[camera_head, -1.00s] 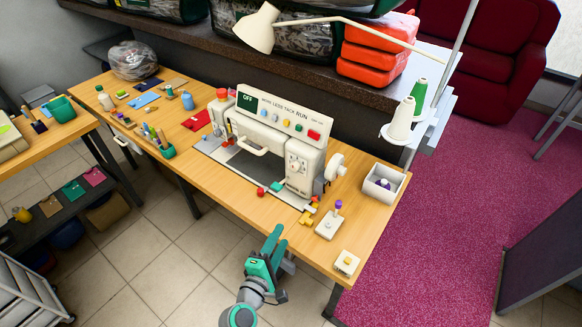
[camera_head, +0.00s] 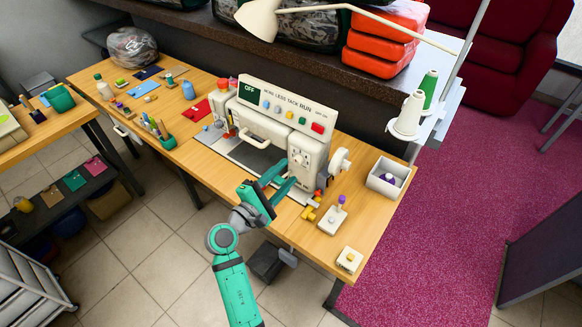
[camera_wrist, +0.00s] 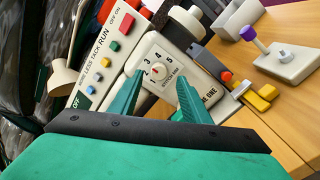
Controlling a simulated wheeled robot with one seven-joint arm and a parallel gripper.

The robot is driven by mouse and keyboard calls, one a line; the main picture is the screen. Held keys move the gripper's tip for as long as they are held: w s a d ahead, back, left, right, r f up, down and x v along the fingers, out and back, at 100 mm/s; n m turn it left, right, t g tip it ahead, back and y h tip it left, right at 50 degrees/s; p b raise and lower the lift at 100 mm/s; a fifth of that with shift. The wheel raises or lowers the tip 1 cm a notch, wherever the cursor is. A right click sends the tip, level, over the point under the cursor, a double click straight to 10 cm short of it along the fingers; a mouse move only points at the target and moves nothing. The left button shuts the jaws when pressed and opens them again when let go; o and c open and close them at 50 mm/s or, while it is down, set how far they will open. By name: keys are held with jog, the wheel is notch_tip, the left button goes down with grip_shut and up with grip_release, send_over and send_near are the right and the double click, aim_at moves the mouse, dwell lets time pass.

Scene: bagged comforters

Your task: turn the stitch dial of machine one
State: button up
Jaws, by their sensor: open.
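The sewing machine (camera_head: 262,128) is cream, stands on the wooden table, and has a top panel reading OFF and RUN with coloured buttons. Its stitch dial (camera_wrist: 160,72) is a round white knob ringed by numbers on a square plate, seen in the wrist view. The dial also shows on the front of the machine's right-hand column in the head view (camera_head: 298,157). My gripper (camera_head: 282,176) is open, its green fingers pointing at that column. In the wrist view the fingertips (camera_wrist: 160,82) stand on either side of the dial's lower part. I cannot tell whether they touch it.
A yellow-and-orange part (camera_wrist: 255,97) and a lever box with a purple knob (camera_wrist: 285,58) lie right of the machine. A handwheel (camera_head: 340,160) sticks out at its right side. A white bin (camera_head: 388,178) and thread cones (camera_head: 409,115) stand further right.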

aim_at(296, 163)
jog(key=shift+x, duration=1.9)
jog(key=shift+w, duration=0.1)
jog(key=shift+a, duration=0.1)
jog(key=c, duration=1)
jog(key=shift+c, duration=0.2)
